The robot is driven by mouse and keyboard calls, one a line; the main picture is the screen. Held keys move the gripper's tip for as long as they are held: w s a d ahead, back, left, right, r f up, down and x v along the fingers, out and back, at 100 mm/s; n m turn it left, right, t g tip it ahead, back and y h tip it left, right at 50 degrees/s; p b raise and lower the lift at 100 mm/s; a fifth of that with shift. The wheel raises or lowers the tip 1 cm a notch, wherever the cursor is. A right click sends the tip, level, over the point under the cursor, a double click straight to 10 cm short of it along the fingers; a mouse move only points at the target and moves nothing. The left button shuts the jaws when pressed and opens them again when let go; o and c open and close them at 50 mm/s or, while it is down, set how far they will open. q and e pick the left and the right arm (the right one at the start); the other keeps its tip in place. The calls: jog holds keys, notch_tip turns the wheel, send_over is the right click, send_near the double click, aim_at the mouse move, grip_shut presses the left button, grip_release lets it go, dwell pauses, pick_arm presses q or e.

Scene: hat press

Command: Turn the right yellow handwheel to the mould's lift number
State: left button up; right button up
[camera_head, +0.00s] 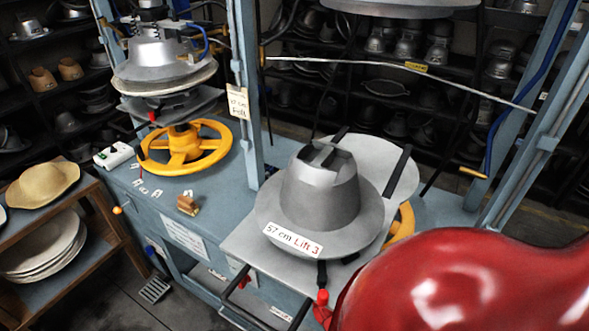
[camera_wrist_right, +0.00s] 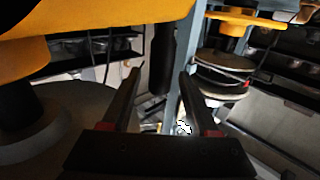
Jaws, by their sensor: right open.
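The mould (camera_head: 322,190) is a grey metal hat shape on a plate, with a label (camera_head: 293,240) reading "57 cm Lift 3". The right yellow handwheel (camera_head: 402,222) shows only as a small piece of rim behind the mould's plate. In the right wrist view, a large yellow wheel part (camera_wrist_right: 110,16) fills the top, very close. My right gripper (camera_wrist_right: 160,80) is open, its two dark fingers apart with nothing held between them. The wheel lies above the fingers in that picture; I cannot tell whether they touch. The head view does not show this gripper. My left gripper is not in view.
Another yellow handwheel (camera_head: 187,148) stands under the left press. A blue upright (camera_head: 246,90) rises between the presses. A grey sliding table (camera_head: 262,262) carries the mould. A small wooden-handled item (camera_head: 188,204) lies on the blue bench. A hat shelf (camera_head: 45,215) stands left.

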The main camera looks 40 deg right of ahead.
grip_shut()
dwell(1.3)
